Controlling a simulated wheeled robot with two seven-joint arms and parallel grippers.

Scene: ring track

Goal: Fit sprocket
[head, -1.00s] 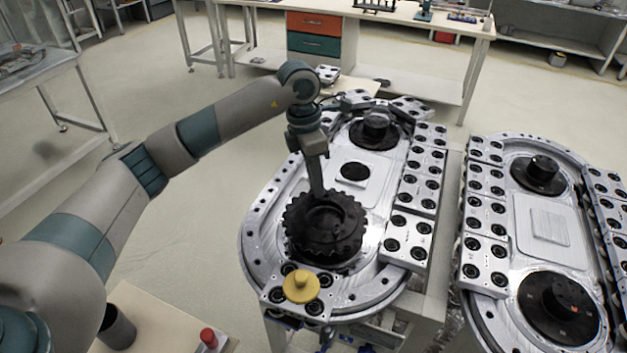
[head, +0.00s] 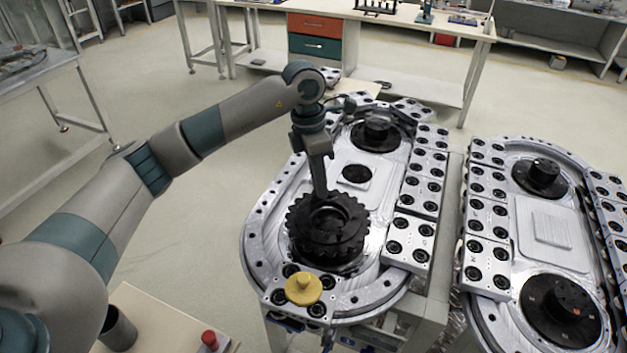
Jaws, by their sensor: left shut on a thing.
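The sprocket (head: 328,240) is a black toothed ring over the near round seat of the left ring track (head: 258,250). My left gripper (head: 320,196) reaches down from above and is shut on the sprocket's far rim. The sprocket looks roughly level. A dark round base shows just below its near edge, and I cannot tell whether the sprocket touches it. The far hub (head: 377,132) of the same track is black and bare of any toothed ring. My right gripper is not in view.
A second ring track (head: 540,225) lies to the right. A small table with a red-topped item (head: 209,339) and dark cup (head: 118,328) is at the bottom left.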

